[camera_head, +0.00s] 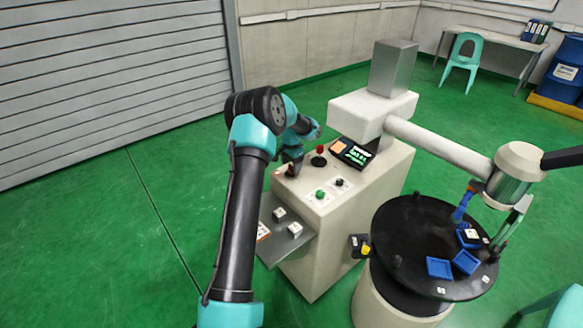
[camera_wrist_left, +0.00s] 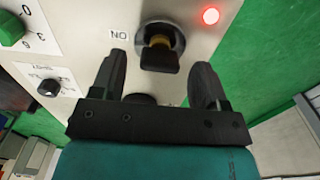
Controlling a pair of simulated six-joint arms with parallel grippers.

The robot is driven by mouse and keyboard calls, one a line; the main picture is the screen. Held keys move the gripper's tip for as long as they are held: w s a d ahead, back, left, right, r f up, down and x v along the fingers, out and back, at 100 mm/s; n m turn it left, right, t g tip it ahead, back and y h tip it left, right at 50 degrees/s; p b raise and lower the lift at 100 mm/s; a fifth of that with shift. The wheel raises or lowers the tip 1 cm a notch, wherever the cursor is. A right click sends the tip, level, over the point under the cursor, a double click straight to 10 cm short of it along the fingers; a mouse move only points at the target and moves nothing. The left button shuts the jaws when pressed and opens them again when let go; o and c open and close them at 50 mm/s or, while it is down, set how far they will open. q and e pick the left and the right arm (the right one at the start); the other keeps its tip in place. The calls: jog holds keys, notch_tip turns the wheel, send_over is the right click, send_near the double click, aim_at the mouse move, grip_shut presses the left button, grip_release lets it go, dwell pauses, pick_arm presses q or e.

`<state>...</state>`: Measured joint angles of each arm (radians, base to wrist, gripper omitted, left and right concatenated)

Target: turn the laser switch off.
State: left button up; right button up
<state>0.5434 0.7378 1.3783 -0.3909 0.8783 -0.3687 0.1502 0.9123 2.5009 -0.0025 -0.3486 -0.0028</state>
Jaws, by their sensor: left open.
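The switch (camera_wrist_left: 160,45) is a black rotary knob with a yellow collar, on the pale panel in the left wrist view. A label reading ON, upside down in that view, is beside it, and a red lamp (camera_wrist_left: 211,15) is lit nearby. My left gripper (camera_wrist_left: 160,62) is open, with one finger to each side of the knob; contact cannot be told. In the head view my left gripper (camera_head: 291,167) is at the machine's top left corner and mostly hides the switch. Parts of my right arm show at the right; its gripper (camera_head: 498,244) is small and partly hidden.
A grey side shelf (camera_head: 285,243) holds small white blocks. A black round table (camera_head: 410,225) holds blue trays (camera_head: 439,268).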

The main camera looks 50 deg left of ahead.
pick_arm(q)
jog(key=shift+f, duration=0.85)
jog(key=shift+c, duration=0.2)
jog(key=c, duration=0.9)
